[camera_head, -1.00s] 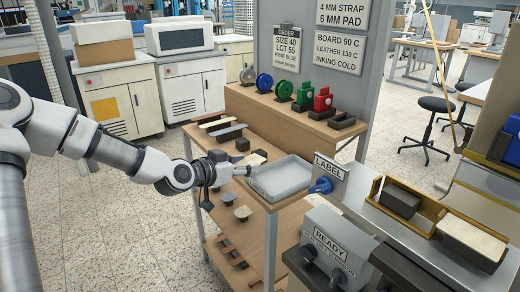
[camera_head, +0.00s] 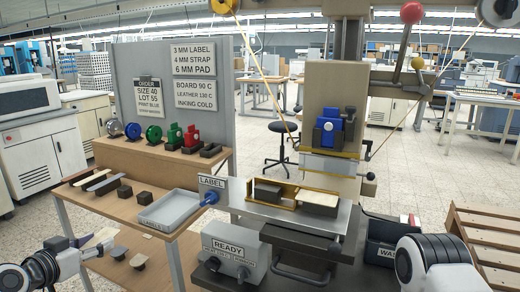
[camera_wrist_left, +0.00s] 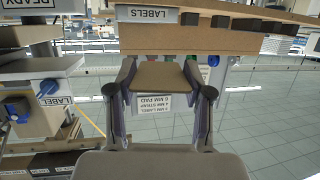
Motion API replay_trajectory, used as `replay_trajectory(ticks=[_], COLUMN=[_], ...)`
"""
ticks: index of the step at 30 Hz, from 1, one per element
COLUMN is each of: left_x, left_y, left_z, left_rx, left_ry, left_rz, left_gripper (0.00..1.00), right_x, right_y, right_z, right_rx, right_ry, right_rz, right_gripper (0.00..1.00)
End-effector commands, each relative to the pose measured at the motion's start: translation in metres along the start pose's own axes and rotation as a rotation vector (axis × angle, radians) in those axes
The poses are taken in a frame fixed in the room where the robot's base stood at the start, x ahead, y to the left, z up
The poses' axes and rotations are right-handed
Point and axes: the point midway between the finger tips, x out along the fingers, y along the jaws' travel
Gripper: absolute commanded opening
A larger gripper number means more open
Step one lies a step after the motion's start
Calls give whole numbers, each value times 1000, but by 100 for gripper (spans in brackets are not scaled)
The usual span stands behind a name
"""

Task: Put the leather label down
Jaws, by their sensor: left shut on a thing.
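The leather label (camera_wrist_left: 160,77) is a flat brown piece, seen in the left wrist view between the two fingers. My left gripper (camera_wrist_left: 160,92) is shut on it. In the head view my left gripper (camera_head: 82,243) is at the lower left, in front of and left of the workbench. The label is hard to tell from the pale pieces behind it there. The grey tray (camera_head: 146,219) on the bench looks empty, and its marked front also shows in the wrist view (camera_wrist_left: 150,14). My right arm shows at the lower right, but its gripper is out of view.
The press (camera_head: 335,130) stands right of the bench, with a brass-edged fixture (camera_head: 284,206) holding a dark block and a pale plate on its bed. A READY box (camera_head: 232,258) and a dark waste bin (camera_head: 381,254) stand in front.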

Motion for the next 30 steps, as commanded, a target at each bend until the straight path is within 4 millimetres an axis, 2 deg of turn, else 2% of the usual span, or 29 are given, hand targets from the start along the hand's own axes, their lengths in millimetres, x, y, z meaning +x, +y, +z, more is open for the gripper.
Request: replay_trajectory(ticks=[8,14,17,24,27,30], left_x=[10,18,22,28,28,27], left_y=[24,54,76,153,178,198], left_z=[27,55,74,126,136,133], left_rx=[21,42,52,48,35,19], left_ry=[-8,-11,-14,-15,-10,-4], left_rz=[61,131,164,150,103,48], left_gripper=[38,38,38,38,38,38], right_x=[-17,-30,-40,-68,-74,-77], right_y=[0,0,0,0,0,-1], right_z=[-2,-1,-1,-1,-1,-1], right_rx=[0,0,0,0,0,0], right_ry=[4,4,3,4,4,3], right_rz=[0,0,0,0,0,0], right_gripper=[100,100,100,100,100,100])
